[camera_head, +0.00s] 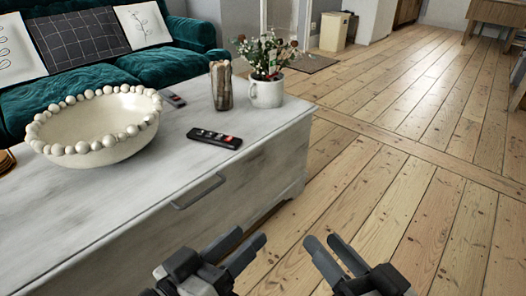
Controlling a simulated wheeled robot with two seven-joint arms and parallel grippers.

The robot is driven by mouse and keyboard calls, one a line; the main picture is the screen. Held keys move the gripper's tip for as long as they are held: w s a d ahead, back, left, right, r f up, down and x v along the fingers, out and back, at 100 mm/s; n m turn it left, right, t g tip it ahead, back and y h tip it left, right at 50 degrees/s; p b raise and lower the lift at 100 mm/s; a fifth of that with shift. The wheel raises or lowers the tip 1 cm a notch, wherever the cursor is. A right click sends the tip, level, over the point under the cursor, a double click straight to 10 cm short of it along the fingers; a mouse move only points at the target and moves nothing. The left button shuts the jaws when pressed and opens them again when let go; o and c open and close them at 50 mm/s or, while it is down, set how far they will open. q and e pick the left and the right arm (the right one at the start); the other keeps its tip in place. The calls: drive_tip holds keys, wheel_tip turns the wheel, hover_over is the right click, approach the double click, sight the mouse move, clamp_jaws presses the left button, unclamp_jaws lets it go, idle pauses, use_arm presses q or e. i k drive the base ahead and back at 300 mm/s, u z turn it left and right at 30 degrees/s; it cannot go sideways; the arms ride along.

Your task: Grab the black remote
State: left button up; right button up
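A black remote (214,139) with red and white buttons lies flat on the pale grey chest (185,170), near its front right edge. A second dark remote (173,99) lies farther back beside the bowl. My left gripper (251,236) is at the bottom centre, in front of the chest, with a narrow gap between its fingers. My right gripper (322,240) is right of it over the floor, also with its fingers apart. Both look empty and are apart from the remotes.
A cream bowl with a beaded rim (95,125) stands left on the chest. A brown-grey vase (221,86) and a white potted plant (266,92) stand behind the black remote. A green sofa (170,66) is behind. The wooden floor (400,190) on the right is clear.

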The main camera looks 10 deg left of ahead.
sight(235, 144)
drive_tip(key=z, duration=0.5)
drive_tip(key=i, duration=0.75)
drive_tip(key=u, duration=0.5)
drive_tip(key=i, duration=0.55)
drive_tip(key=u, duration=0.15)
